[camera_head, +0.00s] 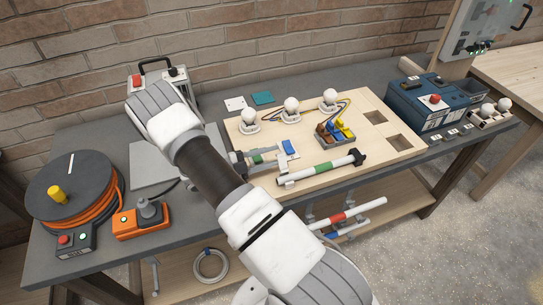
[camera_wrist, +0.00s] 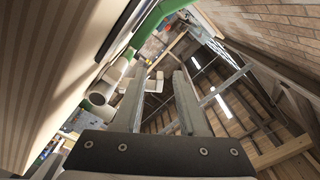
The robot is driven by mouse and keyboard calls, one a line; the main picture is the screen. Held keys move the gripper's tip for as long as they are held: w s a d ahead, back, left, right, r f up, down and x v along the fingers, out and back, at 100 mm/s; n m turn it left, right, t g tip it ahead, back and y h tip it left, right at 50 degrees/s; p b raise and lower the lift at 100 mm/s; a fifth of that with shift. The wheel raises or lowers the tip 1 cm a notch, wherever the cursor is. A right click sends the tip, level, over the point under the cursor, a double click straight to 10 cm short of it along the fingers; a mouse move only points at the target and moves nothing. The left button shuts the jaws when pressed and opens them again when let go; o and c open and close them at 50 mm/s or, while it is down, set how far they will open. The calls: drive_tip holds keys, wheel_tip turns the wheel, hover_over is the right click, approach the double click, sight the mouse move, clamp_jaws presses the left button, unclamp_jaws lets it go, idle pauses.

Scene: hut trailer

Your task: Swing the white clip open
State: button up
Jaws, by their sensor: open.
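A white bracket-like piece, which looks like the white clip (camera_head: 283,160), stands on the wooden board (camera_head: 375,172) beside a small blue block (camera_head: 289,146). My gripper (camera_head: 240,161) is low over the board's left part, just left of that piece and partly hidden by my arm. In the wrist view my gripper (camera_wrist: 161,76) is open, with nothing held between its two grey fingers. White rounded parts (camera_wrist: 104,88) show left of the fingers there; I cannot tell whether they belong to the clip. Contact with the clip cannot be made out.
Several bulbs (camera_head: 291,105) and a tray of coloured connectors (camera_head: 335,132) are behind and right. A cable reel (camera_head: 75,185) stands at left. A beige surface (camera_wrist: 50,75) fills the wrist view's left side, close by.

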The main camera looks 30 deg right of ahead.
drive_tip(key=b+v, duration=0.1)
drive_tip(key=v, duration=0.6)
drive_tip(key=shift+a, duration=0.15)
drive_tip(key=shift+r+m, duration=0.3)
drive_tip(key=shift+r, duration=0.05)
drive_tip(key=s+a+r+n+t+y, duration=0.3)
drive_tip(key=s+a+r+n+y, duration=0.1)
drive_tip(key=r+n, duration=0.5)
drive_tip(key=s+a+r+n+t+y, duration=0.3)
drive_tip(key=s+r+n+y, duration=0.4)
drive_tip(key=n, duration=0.5)
drive_tip(key=s+a+r+n+t+y, duration=0.4)
drive_tip(key=s+r+n, duration=0.4)
drive_tip(key=r+n, duration=0.3)
drive_tip(key=shift+a+y, duration=0.85)
drive_tip(key=shift+y, duration=0.35)
drive_tip(key=shift+s+d+r, duration=0.1)
drive_tip(key=shift+d+r, duration=0.05)
